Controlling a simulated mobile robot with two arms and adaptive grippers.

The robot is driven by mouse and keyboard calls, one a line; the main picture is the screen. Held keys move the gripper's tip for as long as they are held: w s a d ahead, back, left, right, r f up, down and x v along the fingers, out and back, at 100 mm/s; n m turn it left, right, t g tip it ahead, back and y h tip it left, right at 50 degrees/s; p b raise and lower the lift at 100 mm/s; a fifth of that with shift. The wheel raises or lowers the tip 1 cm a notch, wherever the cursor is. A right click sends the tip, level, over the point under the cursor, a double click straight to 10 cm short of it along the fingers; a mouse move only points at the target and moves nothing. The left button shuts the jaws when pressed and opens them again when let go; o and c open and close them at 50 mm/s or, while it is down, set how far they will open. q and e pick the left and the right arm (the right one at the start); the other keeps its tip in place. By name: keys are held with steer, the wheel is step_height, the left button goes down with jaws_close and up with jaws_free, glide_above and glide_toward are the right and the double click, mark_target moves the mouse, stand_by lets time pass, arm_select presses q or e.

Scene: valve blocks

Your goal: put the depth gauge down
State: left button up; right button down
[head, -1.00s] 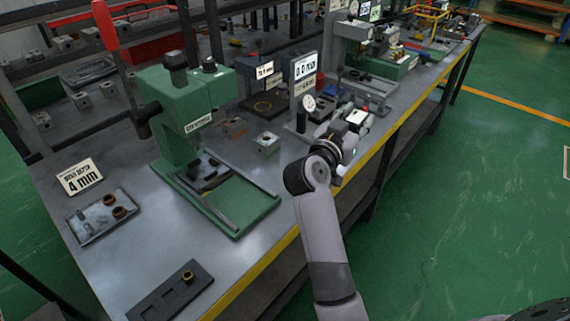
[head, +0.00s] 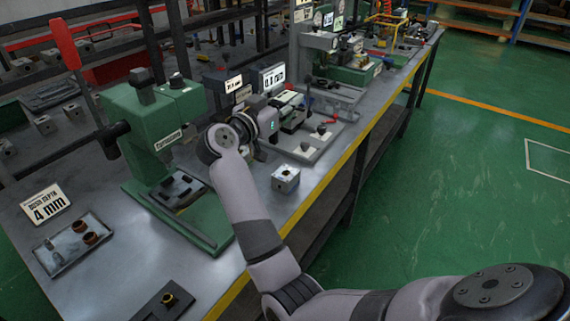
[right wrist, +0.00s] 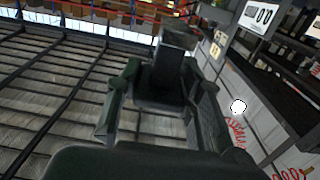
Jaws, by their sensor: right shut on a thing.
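My right gripper (head: 291,112) is over the bench, to the right of the green press, its arm reaching in from the front edge. In the right wrist view its dark fingers (right wrist: 160,110) are shut on a dark piece with a grey upper end (right wrist: 178,40), which I take for the depth gauge. In the head view the gauge is mostly hidden by the gripper and wrist. Whether it touches the bench cannot be told. A small display (head: 271,78) stands behind the gripper. My left gripper is out of view.
A metal valve block (head: 285,180) sits near the yellow front edge. A grey plate with black knobs (head: 312,141) lies right of the gripper. The green press (head: 158,122), a "4 mm" sign (head: 47,203) and a small parts tray (head: 72,246) are at left. Bare bench shows around the valve block.

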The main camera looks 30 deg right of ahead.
step_height(320, 180, down, 14)
steer(key=shift+r+b, duration=0.15)
steer(key=shift+b, duration=0.5)
steer(key=shift+f+p, duration=0.55)
steer(key=shift+f, duration=1.1)
steer(key=shift+f, duration=0.2)
steer(key=c, duration=1.1)
jaws_free()
